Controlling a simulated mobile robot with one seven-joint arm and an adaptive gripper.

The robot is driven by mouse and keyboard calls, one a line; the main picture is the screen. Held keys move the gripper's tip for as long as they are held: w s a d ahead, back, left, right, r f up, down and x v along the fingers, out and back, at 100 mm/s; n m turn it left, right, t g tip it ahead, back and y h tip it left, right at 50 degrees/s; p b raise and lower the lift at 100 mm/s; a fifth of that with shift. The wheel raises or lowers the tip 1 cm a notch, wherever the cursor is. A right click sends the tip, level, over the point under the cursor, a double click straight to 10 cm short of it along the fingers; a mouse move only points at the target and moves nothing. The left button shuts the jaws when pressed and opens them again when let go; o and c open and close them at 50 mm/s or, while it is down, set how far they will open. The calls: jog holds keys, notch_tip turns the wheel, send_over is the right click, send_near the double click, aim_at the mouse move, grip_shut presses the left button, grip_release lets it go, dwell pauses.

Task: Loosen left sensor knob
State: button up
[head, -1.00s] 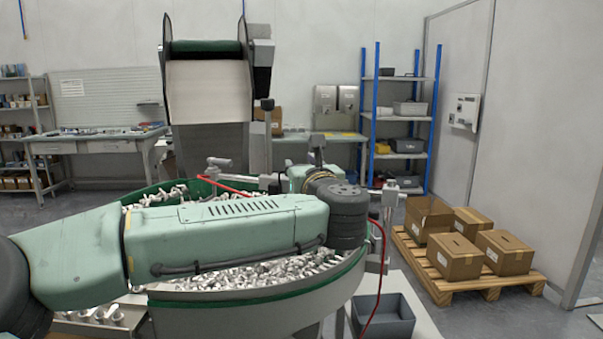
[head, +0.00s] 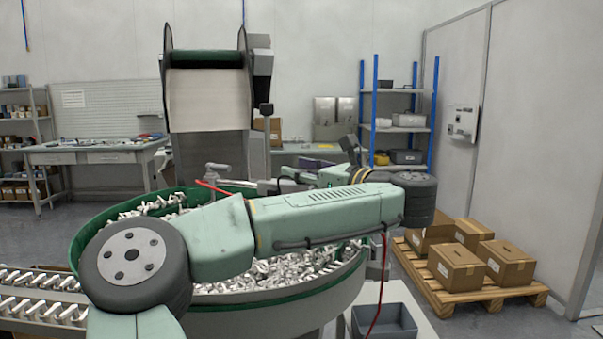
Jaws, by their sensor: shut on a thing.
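My gripper (head: 281,184) is small in the head view, behind my forearm and over the far side of the round bowl feeder (head: 300,307). It points left and is shut on what seems to be the left sensor knob, at the sensor bracket beside the post (head: 267,145). The knob itself is too small and covered to make out. A grey clamp with a rod (head: 217,169) and a red cable (head: 211,187) lie just left of it.
A feed hopper with a pale belt (head: 206,100) stands behind the bowl. A conveyor with metal parts (head: 40,290) is at lower left. A grey bin (head: 384,326) sits at lower right. Cartons (head: 456,268) stand on a pallet (head: 480,297). Floor between bowl and pallet is partly free.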

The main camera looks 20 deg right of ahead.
jog(key=shift+r, duration=0.1)
jog(key=o, duration=1.2)
notch_tip(320, 180, up, 10)
jog(key=shift+f, duration=0.1)
